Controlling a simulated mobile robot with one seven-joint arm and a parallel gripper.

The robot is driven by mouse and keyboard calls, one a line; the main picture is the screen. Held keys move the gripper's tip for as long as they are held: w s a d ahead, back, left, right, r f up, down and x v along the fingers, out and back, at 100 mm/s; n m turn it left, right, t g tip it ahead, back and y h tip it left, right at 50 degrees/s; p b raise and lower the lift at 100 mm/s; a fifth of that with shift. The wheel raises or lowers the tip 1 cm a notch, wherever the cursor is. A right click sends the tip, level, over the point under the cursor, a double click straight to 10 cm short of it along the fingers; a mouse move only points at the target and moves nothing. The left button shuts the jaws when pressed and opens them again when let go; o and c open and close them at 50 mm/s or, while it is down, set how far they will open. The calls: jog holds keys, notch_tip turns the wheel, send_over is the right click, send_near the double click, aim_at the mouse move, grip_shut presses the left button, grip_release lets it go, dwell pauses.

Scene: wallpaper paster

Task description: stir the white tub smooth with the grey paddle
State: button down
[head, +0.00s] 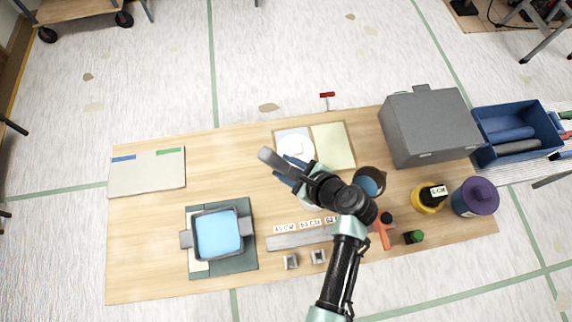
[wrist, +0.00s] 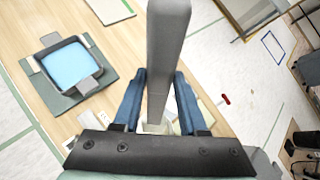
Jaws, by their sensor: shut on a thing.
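My gripper (head: 288,172) is shut on the grey paddle (head: 278,161), holding it above the table's middle. A white round thing, seemingly the white tub (head: 296,146), shows just beyond the gripper. Its contents cannot be made out. A pale patch behind the paddle in the wrist view is too covered to name.
A blue-filled tray (head: 217,233) sits on a green mat at left. Right of my arm are a dark pot (head: 371,181), an orange-handled tool (head: 382,232), a yellow pot (head: 428,198) and a purple tub (head: 474,198). A grey box (head: 428,128) stands behind. The table's left front is clear.

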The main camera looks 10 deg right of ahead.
aim_at(280, 156)
jog(key=shift+r, duration=2.5)
